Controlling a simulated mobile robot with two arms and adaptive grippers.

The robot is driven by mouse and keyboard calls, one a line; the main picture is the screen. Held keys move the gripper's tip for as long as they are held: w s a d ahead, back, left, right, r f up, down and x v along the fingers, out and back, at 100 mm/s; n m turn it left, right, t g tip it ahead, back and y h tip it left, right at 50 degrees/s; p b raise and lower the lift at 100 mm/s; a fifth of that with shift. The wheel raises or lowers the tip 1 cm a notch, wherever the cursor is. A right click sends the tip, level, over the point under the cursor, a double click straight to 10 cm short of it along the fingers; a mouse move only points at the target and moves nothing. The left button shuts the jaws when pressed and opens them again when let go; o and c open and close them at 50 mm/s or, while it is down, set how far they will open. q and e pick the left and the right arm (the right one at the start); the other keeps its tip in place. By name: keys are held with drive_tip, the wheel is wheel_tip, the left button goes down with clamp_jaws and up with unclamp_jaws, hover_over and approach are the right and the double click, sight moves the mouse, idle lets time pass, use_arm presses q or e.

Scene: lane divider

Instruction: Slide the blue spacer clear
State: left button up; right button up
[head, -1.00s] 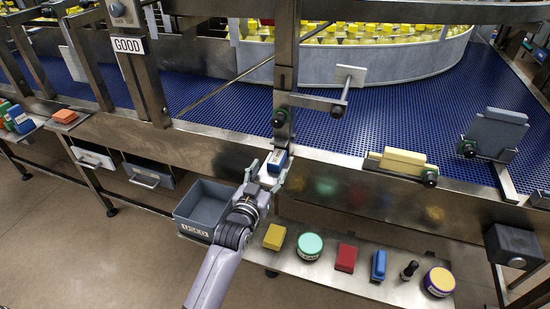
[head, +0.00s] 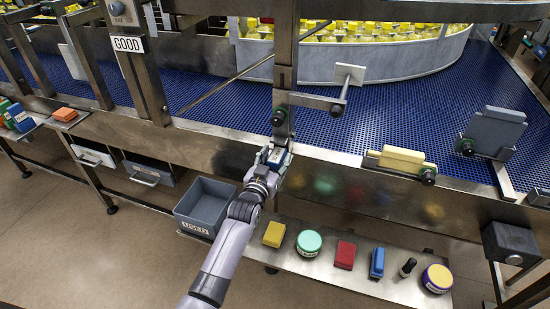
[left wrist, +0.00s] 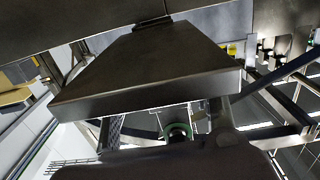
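A small blue block with a pale face (head: 278,156) sits at the belt's front rail, below the upright post. It is mostly covered by my left gripper (head: 276,160), whose fingers are at its sides. I cannot tell whether they press on it. Another blue block (head: 377,263) lies on the low front shelf, away from the gripper. Neither is labelled as the spacer. The left wrist view shows a dark metal plate (left wrist: 150,70) close up and a green ring (left wrist: 178,130) below it; no blue block can be made out there. My right gripper is not in view.
The shelf (head: 330,280) also holds a yellow block (head: 274,234), a green-lidded tub (head: 309,243), a red block (head: 345,255), a dark bottle (head: 408,267) and a purple tub (head: 438,278). A grey bin (head: 203,204) stands left of my arm.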

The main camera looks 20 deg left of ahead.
use_arm(q)
drive_tip(key=c, duration=1)
